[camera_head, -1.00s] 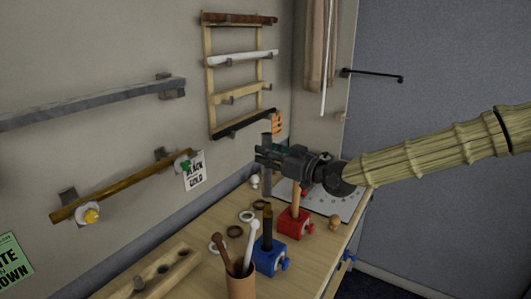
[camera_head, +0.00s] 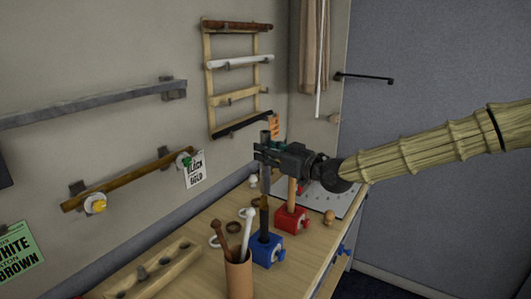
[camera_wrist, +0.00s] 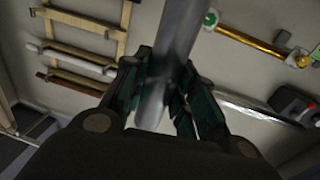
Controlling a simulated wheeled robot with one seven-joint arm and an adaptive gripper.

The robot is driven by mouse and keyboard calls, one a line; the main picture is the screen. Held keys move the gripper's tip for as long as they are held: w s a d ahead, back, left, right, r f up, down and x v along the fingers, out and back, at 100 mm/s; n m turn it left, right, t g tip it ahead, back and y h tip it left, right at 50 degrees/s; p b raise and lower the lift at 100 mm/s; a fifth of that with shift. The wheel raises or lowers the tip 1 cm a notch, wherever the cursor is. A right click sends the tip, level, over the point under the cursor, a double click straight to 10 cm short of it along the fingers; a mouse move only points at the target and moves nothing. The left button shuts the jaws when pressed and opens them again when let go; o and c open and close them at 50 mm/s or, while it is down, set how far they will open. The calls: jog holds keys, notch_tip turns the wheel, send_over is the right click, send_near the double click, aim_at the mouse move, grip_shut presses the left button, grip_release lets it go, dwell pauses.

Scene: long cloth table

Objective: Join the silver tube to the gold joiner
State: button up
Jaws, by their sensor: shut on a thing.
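My gripper (camera_head: 264,153) is shut around the silver tube (camera_head: 265,181), which stands about upright. In the wrist view the silver tube (camera_wrist: 172,55) runs between the fingers. In the head view its lower end lines up with the top of a dark post (camera_head: 264,220) held in the blue clamp (camera_head: 268,251). A narrow brownish-gold band at the post's top may be the gold joiner (camera_head: 264,203). I cannot tell whether the tube touches it or is behind or above it.
A red clamp (camera_head: 292,219) with an orange-brown post stands just right of the blue one. A brown cup (camera_head: 238,274) with sticks and a wooden holed block (camera_head: 152,272) are in front. Rings lie behind. A gold rail (camera_head: 135,179) and rack (camera_head: 240,78) hang on the wall.

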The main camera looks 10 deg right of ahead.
jog(key=shift+s+a+f, duration=0.1)
jog(key=shift+s+f, duration=0.1)
jog(key=shift+f, duration=0.2)
dwell(0.7)
jog(key=shift+w+b, duration=0.6)
jog(key=shift+w, duration=0.3)
dwell(1.0)
jog(key=shift+f+b, duration=1.7)
jog(key=shift+f, duration=0.7)
dwell(0.3)
jog(key=o, duration=1.1)
jog(key=shift+o, duration=0.2)
